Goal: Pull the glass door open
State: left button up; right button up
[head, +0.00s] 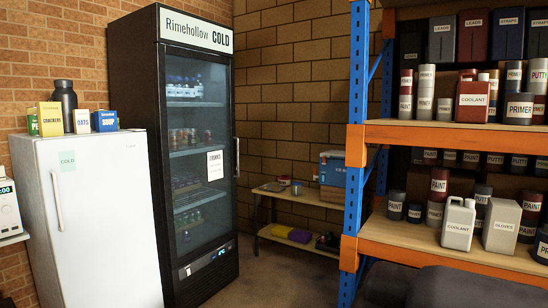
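The tall black drinks cooler stands left of centre in the head view, under a white sign reading "Rimehollow COLD" (196,29). Its glass door (198,135) looks shut in its dark frame. A long, thin vertical handle (237,158) runs along the door's right edge. A small white notice (215,165) is on the glass. Bottles and cans show on shelves behind the glass. Neither of my grippers shows in this view, so nothing is seen touching the handle or the door.
A white fridge (95,215) stands close on the cooler's left. A low wooden bench (300,200) is to the right, against the wall. A blue and orange rack (354,150) with containers fills the right side. Bare floor (275,275) lies between cooler and rack.

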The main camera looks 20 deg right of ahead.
aim_at(215, 159)
jog(key=z, duration=0.25)
jog(key=i+j+u, duration=0.2)
jog(key=i+u, duration=0.5)
jog(key=i+j, duration=0.15)
jog(key=i, duration=0.5)
jog(key=i+j+u, duration=0.15)
jog(key=i, duration=0.5)
jog(key=i+l+z, duration=0.15)
jog(key=i+z, duration=0.15)
jog(key=z, duration=0.15)
jog(key=i+z, duration=0.25)
jog(key=z, duration=0.15)
jog(key=i+z, duration=0.3)
jog(key=z, duration=0.15)
jog(key=i+j+z, duration=0.15)
jog(key=i+z, duration=0.25)
jog(key=i+l, duration=0.15)
jog(key=i, duration=0.25)
jog(key=i+l, duration=0.15)
jog(key=i, duration=0.2)
jog(key=i+l, duration=0.2)
jog(key=i, duration=0.2)
